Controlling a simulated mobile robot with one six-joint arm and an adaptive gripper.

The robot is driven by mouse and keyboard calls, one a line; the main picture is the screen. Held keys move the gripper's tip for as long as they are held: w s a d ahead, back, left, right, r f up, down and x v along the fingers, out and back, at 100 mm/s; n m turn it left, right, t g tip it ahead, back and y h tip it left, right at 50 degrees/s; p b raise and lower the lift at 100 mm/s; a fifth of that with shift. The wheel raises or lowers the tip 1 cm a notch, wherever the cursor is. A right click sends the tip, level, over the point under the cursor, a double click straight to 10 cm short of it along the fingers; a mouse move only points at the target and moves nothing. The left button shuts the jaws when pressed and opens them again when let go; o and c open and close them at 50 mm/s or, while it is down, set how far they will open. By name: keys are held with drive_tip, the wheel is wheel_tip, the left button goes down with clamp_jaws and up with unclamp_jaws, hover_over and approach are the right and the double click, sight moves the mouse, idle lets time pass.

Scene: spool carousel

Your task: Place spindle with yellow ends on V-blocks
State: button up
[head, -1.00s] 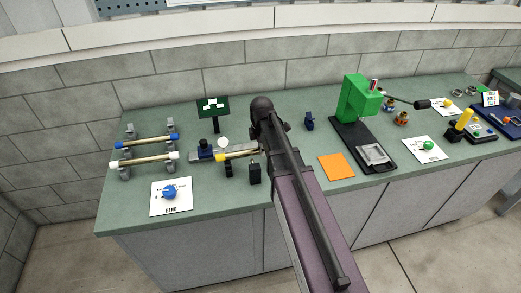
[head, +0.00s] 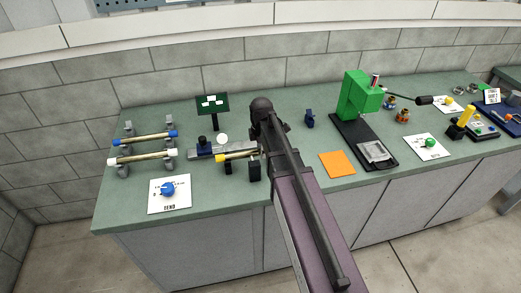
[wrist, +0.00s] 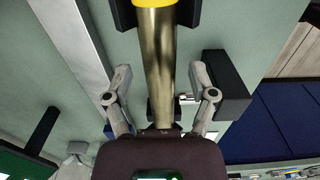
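The spindle with yellow ends (head: 238,156) lies level across two black V-blocks (head: 228,167), left of my arm in the head view. In the wrist view its brass shaft (wrist: 157,55) runs up the picture, with a yellow end (wrist: 154,3) at the top edge. One black block shows around that end and another lower down by the shaft. My gripper (wrist: 160,72) is open, with its fingers on either side of the shaft and visible gaps to it. My arm hides the gripper and the spindle's right end in the head view.
A grey gauge (head: 205,149) stands just behind the spindle. A rack (head: 124,170) with blue-ended and white-ended spindles is at left, with a blue knob (head: 168,188) in front. A green press (head: 361,97) and orange square (head: 337,164) are right of my arm.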

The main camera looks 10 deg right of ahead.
drive_tip(key=shift+r, duration=0.1)
wheel_tip(320, 180, up, 12)
drive_tip(key=p, duration=1.2)
idle(0.3)
drive_tip(key=shift+s, duration=0.1)
idle(0.6)
drive_tip(key=s+m, duration=1.6)
drive_tip(key=m, duration=0.2)
